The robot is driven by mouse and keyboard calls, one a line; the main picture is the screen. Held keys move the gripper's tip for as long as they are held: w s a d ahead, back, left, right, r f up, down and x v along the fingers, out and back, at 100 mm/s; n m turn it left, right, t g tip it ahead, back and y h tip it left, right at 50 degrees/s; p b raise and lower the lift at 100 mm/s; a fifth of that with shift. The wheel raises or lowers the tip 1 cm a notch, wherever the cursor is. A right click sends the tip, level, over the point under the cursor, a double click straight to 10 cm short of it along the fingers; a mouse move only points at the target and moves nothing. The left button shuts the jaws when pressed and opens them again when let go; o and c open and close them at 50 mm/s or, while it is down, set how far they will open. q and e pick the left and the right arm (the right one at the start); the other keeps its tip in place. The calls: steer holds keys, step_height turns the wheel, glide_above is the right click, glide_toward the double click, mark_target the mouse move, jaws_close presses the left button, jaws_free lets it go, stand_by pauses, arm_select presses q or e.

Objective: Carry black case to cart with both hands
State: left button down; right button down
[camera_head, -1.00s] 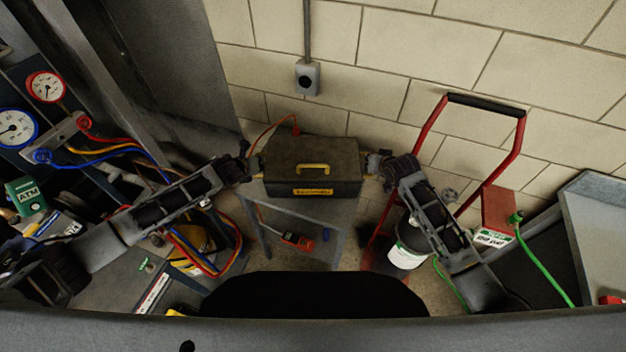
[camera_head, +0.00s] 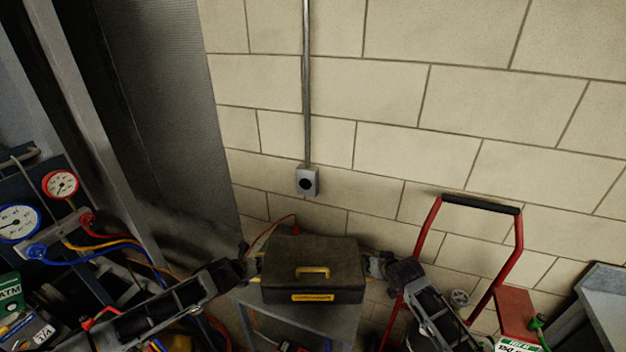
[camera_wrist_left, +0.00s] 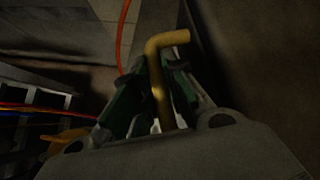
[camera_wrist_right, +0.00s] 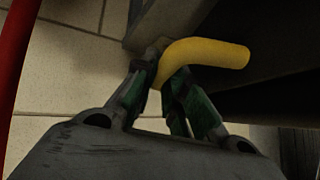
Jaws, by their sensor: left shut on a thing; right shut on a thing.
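The black case (camera_head: 335,262) has a yellow handle on its lid and a yellow label on its front. It is level, at or just above the grey cart-like stand (camera_head: 342,325); I cannot tell whether it touches. My left gripper (camera_head: 250,266) is at its left end, shut on a yellow side handle, which shows in the left wrist view (camera_wrist_left: 158,75). My right gripper (camera_head: 376,265) is at its right end, shut on the other yellow side handle, seen in the right wrist view (camera_wrist_right: 215,52).
A red hand truck (camera_head: 512,255) stands to the right by the block wall (camera_head: 420,150). Gauges (camera_head: 60,184) with coloured hoses are at the left. A grey outlet box (camera_head: 307,181) is on the wall behind the case. A grey bin or cart (camera_head: 605,300) is at far right.

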arm_select(q)
steer(key=shift+w+a+f, duration=0.1)
steer(key=shift+w+f, duration=0.05)
steer(key=shift+f, duration=0.05)
arm_select(e)
steer(key=shift+w+d+f, duration=0.1)
steer(key=shift+f, duration=0.1)
arm_select(q)
steer(key=shift+b, duration=0.3)
steer(key=shift+r, duration=0.15)
arm_select(e)
steer(key=shift+r, duration=0.15)
